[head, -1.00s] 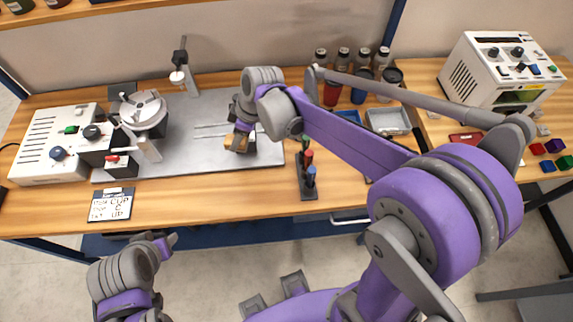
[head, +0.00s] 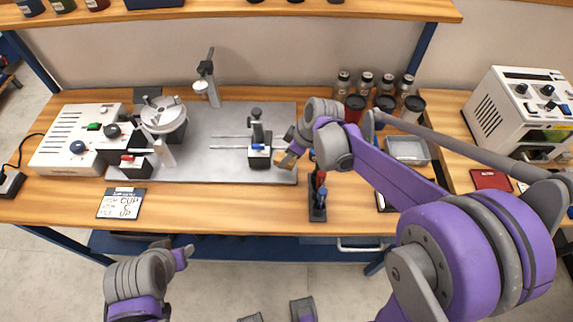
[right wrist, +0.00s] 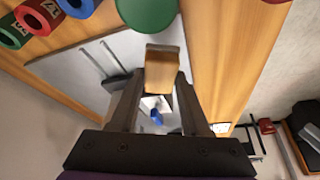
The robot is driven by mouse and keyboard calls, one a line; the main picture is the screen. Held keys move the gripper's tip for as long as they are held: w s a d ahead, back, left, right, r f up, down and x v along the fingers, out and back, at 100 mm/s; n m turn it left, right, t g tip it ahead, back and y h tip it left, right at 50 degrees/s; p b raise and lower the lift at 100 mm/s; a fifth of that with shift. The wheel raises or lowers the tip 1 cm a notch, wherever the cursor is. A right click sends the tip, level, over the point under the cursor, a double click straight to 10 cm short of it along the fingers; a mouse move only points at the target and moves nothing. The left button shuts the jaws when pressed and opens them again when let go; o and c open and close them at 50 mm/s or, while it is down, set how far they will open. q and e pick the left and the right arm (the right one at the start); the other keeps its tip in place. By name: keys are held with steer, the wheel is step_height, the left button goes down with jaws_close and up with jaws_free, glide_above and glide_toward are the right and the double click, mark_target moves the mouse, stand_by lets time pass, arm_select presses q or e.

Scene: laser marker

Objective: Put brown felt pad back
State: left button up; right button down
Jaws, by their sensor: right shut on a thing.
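The brown felt pad (right wrist: 160,72) is a small tan-brown block between the fingertips of my right gripper (right wrist: 158,88) in the right wrist view. In the head view the right gripper (head: 290,152) is shut on the pad (head: 285,158), which shows over the right edge of the grey metal plate (head: 228,112). I cannot tell how high it is held. My left gripper (head: 183,254) is low at the left, in front of the table and away from the objects. Its fingers do not show clearly.
A black-and-white slide block (head: 259,158) with a blue knob stands left of the right gripper. A dark rack (head: 317,205) with coloured tools stands to the right. A grey tray (head: 408,150) and several jars are further right. The front left wood is mostly clear beside the label card (head: 121,203).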

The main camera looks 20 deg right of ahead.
steer(key=f, duration=0.4)
steer(key=shift+w+f, duration=0.15)
steer(key=shift+w, duration=0.1)
steer(key=shift+s, duration=0.1)
steer(key=shift+f, duration=0.15)
steer(key=shift+f+b, duration=0.15)
steer(key=shift+b, duration=0.2)
steer(key=shift+c, duration=2.2)
jaws_free()
steer(key=shift+o, duration=0.3)
